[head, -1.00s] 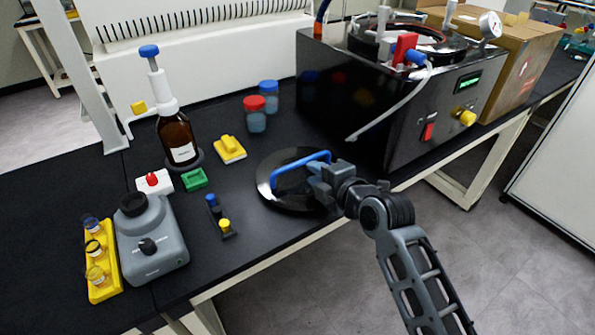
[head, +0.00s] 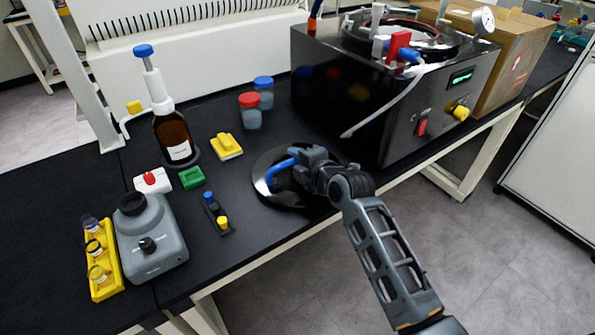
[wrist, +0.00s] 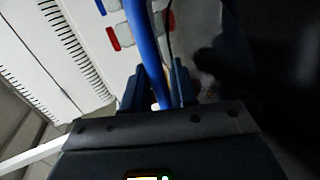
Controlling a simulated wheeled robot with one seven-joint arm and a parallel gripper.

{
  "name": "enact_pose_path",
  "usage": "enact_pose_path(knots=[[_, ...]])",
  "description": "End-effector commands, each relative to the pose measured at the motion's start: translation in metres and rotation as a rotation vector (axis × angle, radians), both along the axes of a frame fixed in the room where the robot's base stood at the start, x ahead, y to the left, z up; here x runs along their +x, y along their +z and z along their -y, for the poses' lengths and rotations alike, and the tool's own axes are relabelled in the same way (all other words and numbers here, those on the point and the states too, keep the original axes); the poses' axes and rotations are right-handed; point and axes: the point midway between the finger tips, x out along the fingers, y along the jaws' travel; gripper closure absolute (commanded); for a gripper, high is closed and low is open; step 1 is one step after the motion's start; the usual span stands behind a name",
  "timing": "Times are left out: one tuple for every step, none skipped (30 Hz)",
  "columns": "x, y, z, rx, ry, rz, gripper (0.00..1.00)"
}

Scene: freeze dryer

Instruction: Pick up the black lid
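The black lid (head: 287,196) is a round disc lying on the dark bench, with a blue arched handle (head: 279,169) on top. My gripper (head: 301,161) is at the handle, covering its right part in the head view. In the wrist view the blue handle (wrist: 145,50) runs down between the two fingers (wrist: 158,88). A gap shows between the handle and the right finger, so the fingers look open around it. The lower end of the handle between the fingers is partly hidden.
The black freeze dryer (head: 350,95) stands right behind the lid, with a hose hanging on its front.

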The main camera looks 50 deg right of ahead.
Motion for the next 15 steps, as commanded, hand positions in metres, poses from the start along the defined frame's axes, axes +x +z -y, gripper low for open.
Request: enact_pose_path(knots=[[-0.0002, -0.0002, -0.0001, 0.000, 0.000, 0.000, 0.73], [-0.0002, 0.0000, -0.0001, 0.000, 0.000, 0.000, 0.76], [-0.0002, 0.0000, -0.0001, 0.000, 0.000, 0.000, 0.80], [-0.0002, -0.0001, -0.0001, 0.000, 0.000, 0.000, 0.83], [-0.0002, -0.0001, -0.0001, 0.000, 0.000, 0.000, 0.86], [-0.0004, -0.0002, -0.0001, 0.000, 0.000, 0.000, 0.89], [-0.0004, -0.0002, -0.0001, 0.000, 0.000, -0.001, 0.92], [-0.0004, -0.0003, -0.0002, 0.000, 0.000, -0.001, 0.95], [-0.0005, -0.0003, -0.0002, 0.000, 0.000, -0.001, 0.99], [-0.0005, -0.0003, -0.0002, 0.000, 0.000, -0.001, 1.00], [-0.0005, -0.0003, -0.0002, 0.000, 0.000, -0.001, 1.00], [-0.0005, -0.0004, -0.0002, 0.001, 0.000, -0.001, 1.00], [-0.0005, -0.0004, -0.0002, 0.001, 0.000, -0.001, 1.00], [-0.0006, -0.0005, -0.0002, 0.001, 0.000, -0.001, 1.00], [-0.0006, -0.0005, -0.0002, 0.001, 0.000, -0.001, 1.00]])
